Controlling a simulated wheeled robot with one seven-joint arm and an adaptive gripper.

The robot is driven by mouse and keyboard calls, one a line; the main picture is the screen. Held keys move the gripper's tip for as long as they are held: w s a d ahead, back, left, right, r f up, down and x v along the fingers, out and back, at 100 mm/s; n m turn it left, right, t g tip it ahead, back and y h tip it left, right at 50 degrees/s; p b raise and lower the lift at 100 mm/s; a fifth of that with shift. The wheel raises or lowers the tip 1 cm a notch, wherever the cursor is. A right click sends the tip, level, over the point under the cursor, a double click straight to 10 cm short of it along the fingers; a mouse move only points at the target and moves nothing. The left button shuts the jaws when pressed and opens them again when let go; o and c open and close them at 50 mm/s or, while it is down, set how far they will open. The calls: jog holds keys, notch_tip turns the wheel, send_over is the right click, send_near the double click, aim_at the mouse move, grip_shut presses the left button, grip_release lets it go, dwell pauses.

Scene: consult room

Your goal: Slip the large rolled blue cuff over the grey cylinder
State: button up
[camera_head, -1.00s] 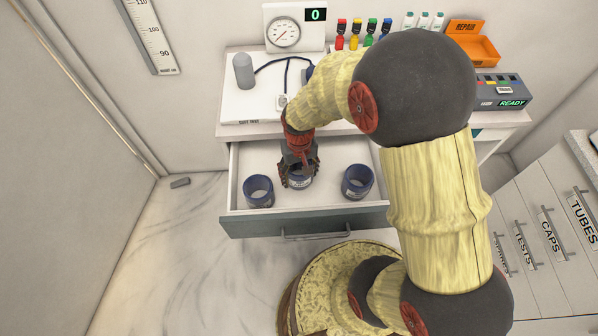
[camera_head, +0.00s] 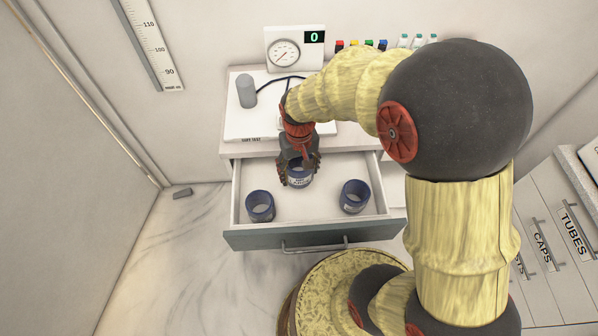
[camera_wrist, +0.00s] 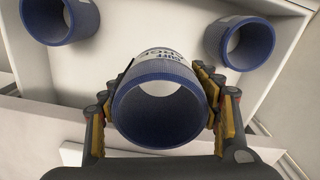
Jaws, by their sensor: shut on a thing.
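The grey cylinder (camera_head: 247,92) stands upright at the back left of the white test board on the counter. My gripper (camera_head: 299,170) is over the open drawer, left of its middle. It is shut on the large rolled blue cuff (camera_head: 301,180), a hollow ring with a white label. In the wrist view, that cuff (camera_wrist: 150,132) sits between the two fingers, its opening facing the camera. The label on its outer side is partly readable, ending in "RGE". The cuff appears raised above the drawer floor. My gripper and the cuff are apart from the cylinder.
Two other blue cuffs lie in the drawer (camera_head: 300,238), one left (camera_head: 260,206) and one right (camera_head: 354,196). A dial gauge with a display reading 0 (camera_head: 286,52) stands behind the board (camera_head: 240,122). A dark tube runs from near the cylinder across the board.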

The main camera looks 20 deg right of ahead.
notch_tip(320, 180, up, 11)
jog(key=p, duration=0.8)
jog(key=shift+r+p, duration=0.2)
jog(key=shift+p, duration=0.2)
dwell(1.0)
jog(key=shift+f, duration=0.1)
